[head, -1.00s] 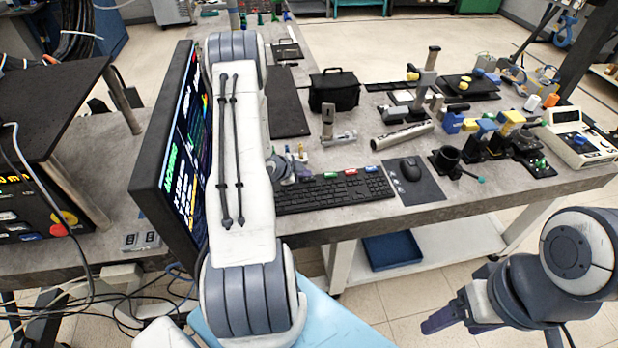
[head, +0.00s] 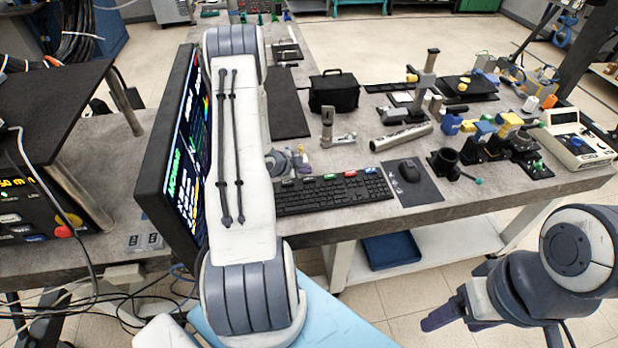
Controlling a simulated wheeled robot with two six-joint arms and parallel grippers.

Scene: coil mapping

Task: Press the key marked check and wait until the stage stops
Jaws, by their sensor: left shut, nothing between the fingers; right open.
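A black keyboard (head: 335,193) lies near the front edge of the table, with several coloured keys along its back row, among them a red key (head: 350,174) and a blue key (head: 371,170). Their markings are too small to read, so I cannot tell which is check. My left gripper (head: 301,158) is shut and empty, just behind the keyboard's left end; my own arm partly hides it. I cannot tell any contact with a key. My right gripper (head: 446,317) is open and empty, low in front of the table. I cannot identify the stage for certain.
A monitor (head: 172,150) stands left of my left arm, partly hidden by it. A mouse (head: 410,169) lies on a dark pad right of the keyboard. A black bag (head: 334,92), a metal tube (head: 401,137) and several optical mounts stand behind. A console (head: 577,138) is far right.

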